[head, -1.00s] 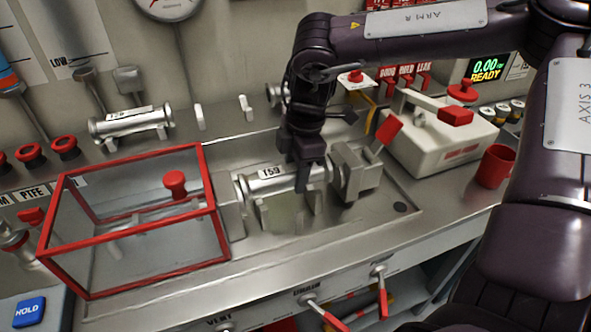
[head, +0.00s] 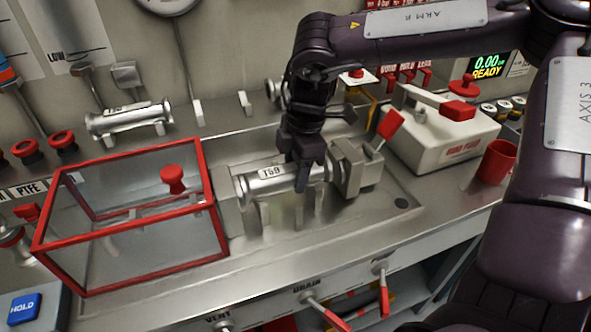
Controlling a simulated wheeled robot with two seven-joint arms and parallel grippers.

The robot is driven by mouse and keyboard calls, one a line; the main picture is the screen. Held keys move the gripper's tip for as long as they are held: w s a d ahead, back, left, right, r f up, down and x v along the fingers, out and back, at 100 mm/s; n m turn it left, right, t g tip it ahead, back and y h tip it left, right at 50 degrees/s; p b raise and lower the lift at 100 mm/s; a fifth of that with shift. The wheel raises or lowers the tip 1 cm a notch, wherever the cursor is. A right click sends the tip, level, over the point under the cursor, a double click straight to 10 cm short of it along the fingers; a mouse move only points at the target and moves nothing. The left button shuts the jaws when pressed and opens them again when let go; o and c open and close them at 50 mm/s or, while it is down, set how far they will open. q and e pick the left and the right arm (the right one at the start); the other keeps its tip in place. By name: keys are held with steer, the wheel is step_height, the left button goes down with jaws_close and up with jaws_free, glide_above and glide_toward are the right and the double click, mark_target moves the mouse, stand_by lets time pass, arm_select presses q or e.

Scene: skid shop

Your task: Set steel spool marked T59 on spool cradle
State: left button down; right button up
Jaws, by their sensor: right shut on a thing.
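The steel spool marked T59 (head: 268,172) is a shiny cylinder with flanged ends and a white label. My right gripper (head: 306,178) reaches down from above and is shut on it, right of the label. The spool lies roughly level over the upright posts of the spool cradle (head: 264,216), between a grey block (head: 230,203) on the left and a clamp block (head: 356,166) on the right. I cannot tell whether it touches the posts. The gripper hides the spool's right part. My left gripper is not in view.
A red-framed clear guard (head: 122,228) stands just left of the cradle. A similar labelled spool (head: 130,119) rests on a rack at the back left. A white device with a red handle (head: 445,138) and a red cup (head: 497,161) stand at right. The bench front strip is clear.

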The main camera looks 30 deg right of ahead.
steer(key=shift+f, duration=0.1)
stand_by(0.4)
steer(key=shift+f+b, duration=0.25)
steer(key=shift+b, duration=0.2)
steer(key=o, duration=0.9)
steer(key=o, duration=0.5)
steer(key=shift+o, duration=0.2)
steer(key=shift+r, duration=0.15)
steer(key=shift+r+p, duration=0.85)
steer(key=shift+r, duration=0.4)
steer(key=shift+r, duration=0.25)
